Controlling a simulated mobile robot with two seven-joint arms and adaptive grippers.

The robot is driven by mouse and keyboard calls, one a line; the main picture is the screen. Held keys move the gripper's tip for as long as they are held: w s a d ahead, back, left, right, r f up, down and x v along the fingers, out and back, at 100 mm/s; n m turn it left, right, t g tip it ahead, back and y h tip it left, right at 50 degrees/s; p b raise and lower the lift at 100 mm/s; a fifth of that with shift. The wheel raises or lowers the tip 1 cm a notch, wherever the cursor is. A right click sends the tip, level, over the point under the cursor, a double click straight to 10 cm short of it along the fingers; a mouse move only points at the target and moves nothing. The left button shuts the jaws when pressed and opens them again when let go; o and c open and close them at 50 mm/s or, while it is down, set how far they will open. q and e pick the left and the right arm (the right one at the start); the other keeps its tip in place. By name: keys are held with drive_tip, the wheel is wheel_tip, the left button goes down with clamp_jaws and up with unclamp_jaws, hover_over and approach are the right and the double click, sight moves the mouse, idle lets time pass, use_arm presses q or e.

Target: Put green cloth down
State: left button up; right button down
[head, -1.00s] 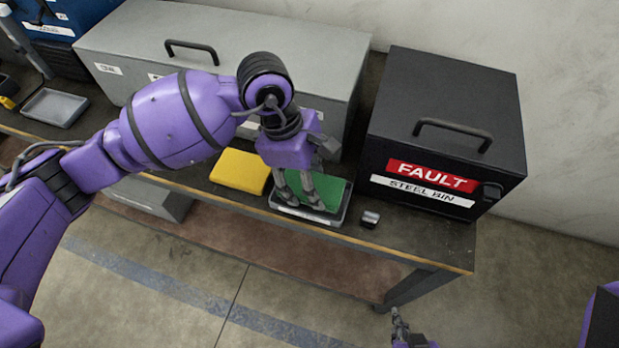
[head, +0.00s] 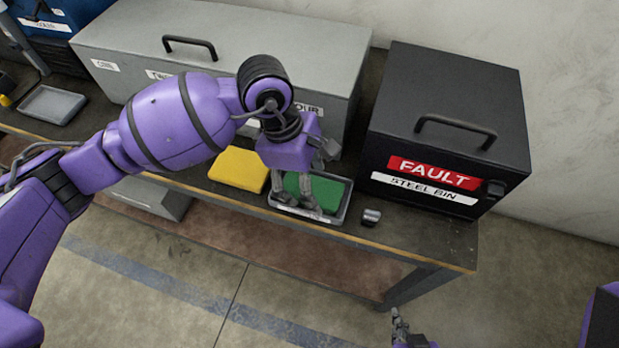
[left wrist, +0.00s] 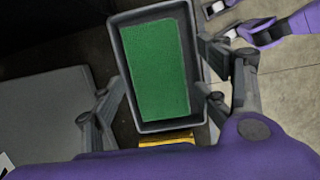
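The green cloth (head: 318,190) lies flat inside a shallow grey tray (head: 340,214) near the bench's front edge. In the left wrist view the cloth (left wrist: 155,70) lies within the tray's rim (left wrist: 119,60), slightly turned. My left gripper (head: 296,200) is over the tray, its fingers spread. In the left wrist view its fingers stand wide apart on either side of the tray, with nothing between them touching the cloth that I can see. My right gripper (head: 399,322) is low in front of the bench, small and partly out of frame; its opening is unclear.
A yellow cloth (head: 240,169) lies left of the tray. A small metal object (head: 371,216) sits right of it. A black steel bin (head: 440,120) labelled FAULT and a long grey case (head: 260,45) stand behind. An empty grey tray (head: 52,104) is at far left.

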sight(295, 186)
use_arm(q)
drive_tip(key=shift+r, duration=0.3)
drive_tip(key=shift+r+p, duration=0.45)
drive_tip(key=shift+r, duration=0.15)
drive_tip(key=s+v, duration=0.1)
drive_tip(key=v, duration=1)
drive_tip(key=shift+w+r, duration=0.25)
drive_tip(key=shift+w, duration=0.25)
use_arm(e)
drive_tip(key=shift+r, duration=0.25)
